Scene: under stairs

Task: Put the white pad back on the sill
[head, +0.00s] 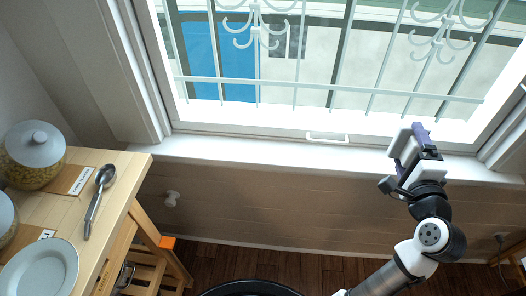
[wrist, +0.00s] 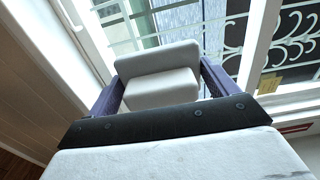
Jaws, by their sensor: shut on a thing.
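The white pad (wrist: 158,76) is a thick, light block with rounded edges. In the wrist view it sits between the two purple fingers of my gripper (wrist: 160,84), which is shut on it. In the head view the pad (head: 401,143) shows at the end of my arm, partly hidden by my gripper (head: 412,147). The white sill (head: 250,150) runs along the bottom of the window. My gripper and the pad overlap its right part in the head view. I cannot tell whether the pad touches the sill.
White bars (head: 330,88) cross the window behind the sill. A white handle (head: 327,137) is on the lower frame. At left a wooden table (head: 118,172) holds a lidded jar (head: 33,155), a spoon (head: 98,195) and a plate (head: 40,272). The sill left of my gripper is clear.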

